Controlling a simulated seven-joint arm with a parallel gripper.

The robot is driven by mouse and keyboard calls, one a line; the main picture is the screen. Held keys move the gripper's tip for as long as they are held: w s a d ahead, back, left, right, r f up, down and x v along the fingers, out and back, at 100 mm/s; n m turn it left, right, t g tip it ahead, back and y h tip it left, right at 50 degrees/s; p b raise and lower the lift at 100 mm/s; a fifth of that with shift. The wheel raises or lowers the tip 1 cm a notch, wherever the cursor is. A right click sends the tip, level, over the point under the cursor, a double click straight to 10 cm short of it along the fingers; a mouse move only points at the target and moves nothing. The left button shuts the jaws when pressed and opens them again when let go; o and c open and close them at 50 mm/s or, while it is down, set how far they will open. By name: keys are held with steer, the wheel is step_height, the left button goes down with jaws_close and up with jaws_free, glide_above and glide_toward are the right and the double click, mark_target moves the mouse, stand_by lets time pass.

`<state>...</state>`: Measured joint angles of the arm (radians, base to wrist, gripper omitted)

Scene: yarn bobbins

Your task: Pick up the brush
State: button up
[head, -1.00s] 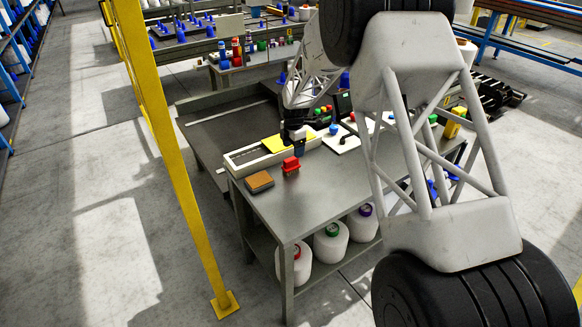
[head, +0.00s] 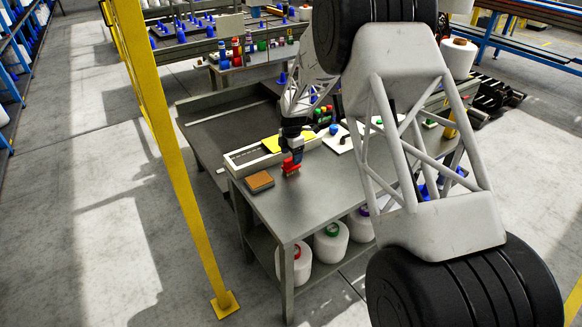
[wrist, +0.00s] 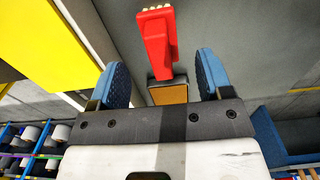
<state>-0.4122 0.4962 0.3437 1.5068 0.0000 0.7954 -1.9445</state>
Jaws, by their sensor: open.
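The red brush (head: 291,168) sits on the grey workbench, near the bench's left end. In the wrist view the red brush (wrist: 158,42) shows pale tufts at its far end, and its narrower part points between the fingers. My gripper (head: 293,155) is directly over the brush in the head view, pointing down. In the wrist view my gripper (wrist: 162,62) is open, with one blue finger pad on each side of the brush. There appears to be a gap on both sides. Whether the fingers are low enough to surround it is hard to tell.
A brown-topped block (head: 258,181) lies left of the brush. A white tray (head: 240,161) with a yellow sheet (head: 274,143) lies behind. A white board (head: 337,143) with a blue knob is to the right. The bench's front (head: 300,214) is bare.

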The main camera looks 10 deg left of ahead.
mark_target(291, 159)
steer(key=shift+f, duration=2.6)
steer(key=c, duration=1)
steer(key=shift+c, duration=0.2)
steer(key=shift+r, duration=0.15)
